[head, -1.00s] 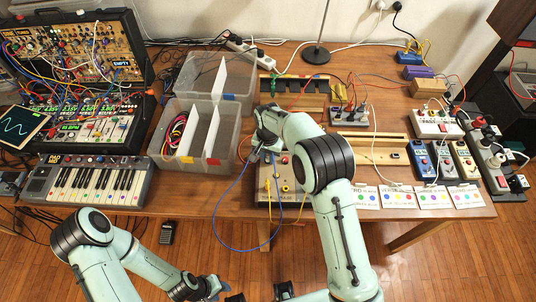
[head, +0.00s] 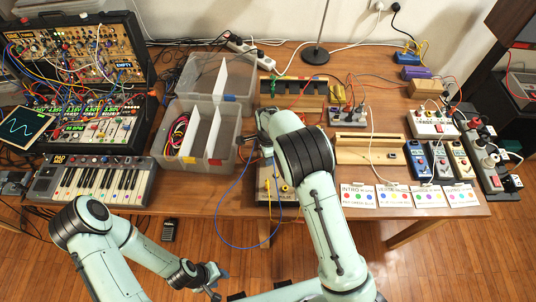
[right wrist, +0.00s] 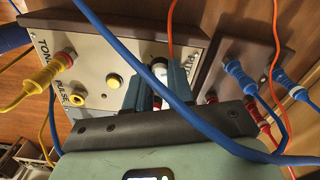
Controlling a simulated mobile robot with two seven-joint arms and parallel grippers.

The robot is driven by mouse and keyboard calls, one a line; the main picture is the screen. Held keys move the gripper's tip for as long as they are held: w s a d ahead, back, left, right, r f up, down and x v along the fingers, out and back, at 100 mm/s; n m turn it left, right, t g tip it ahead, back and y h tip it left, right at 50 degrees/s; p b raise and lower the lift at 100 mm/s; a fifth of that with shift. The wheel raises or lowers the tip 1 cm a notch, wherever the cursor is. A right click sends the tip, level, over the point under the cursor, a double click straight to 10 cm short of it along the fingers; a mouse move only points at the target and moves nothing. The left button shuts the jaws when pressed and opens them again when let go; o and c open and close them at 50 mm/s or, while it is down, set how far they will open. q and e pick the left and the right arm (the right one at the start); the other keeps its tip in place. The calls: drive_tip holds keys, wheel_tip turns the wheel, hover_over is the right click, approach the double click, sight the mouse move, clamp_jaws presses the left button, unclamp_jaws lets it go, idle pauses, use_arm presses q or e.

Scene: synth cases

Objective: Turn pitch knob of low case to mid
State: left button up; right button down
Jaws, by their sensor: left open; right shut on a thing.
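The low case, a beige panel with wooden end pieces, shows at the middle front of the table in the head view (head: 264,190), partly hidden under my right arm. In the right wrist view its panel (right wrist: 106,62) carries a yellow button, yellow and red plugs and partly covered lettering. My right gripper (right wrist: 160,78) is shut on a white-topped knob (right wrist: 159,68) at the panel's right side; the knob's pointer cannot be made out. My left gripper (head: 214,281) is open and empty, low in front of the table.
A blue cable (right wrist: 150,75) crosses in front of my right gripper. A smaller wooden-framed panel (right wrist: 243,55) with blue and red plugs stands beside the case. Clear bins (head: 190,150) stand to the left; label cards (head: 357,196) lie to the right.

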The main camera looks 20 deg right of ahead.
use_arm(q)
drive_tip(key=shift+w+r+p, duration=0.5)
drive_tip(key=shift+w+r, duration=0.3)
use_arm(e)
drive_tip(key=shift+m, duration=1.7)
drive_tip(key=c, duration=1)
unclamp_jaws()
use_arm(q)
drive_tip(key=shift+w+r+p, duration=0.35)
drive_tip(key=shift+w+r, duration=0.15)
drive_tip(key=shift+w, duration=0.1)
use_arm(e)
wheel_tip(320, 180, up, 13)
drive_tip(key=shift+r, duration=0.2)
use_arm(q)
drive_tip(key=shift+s, duration=0.1)
use_arm(e)
drive_tip(key=shift+f, duration=0.1)
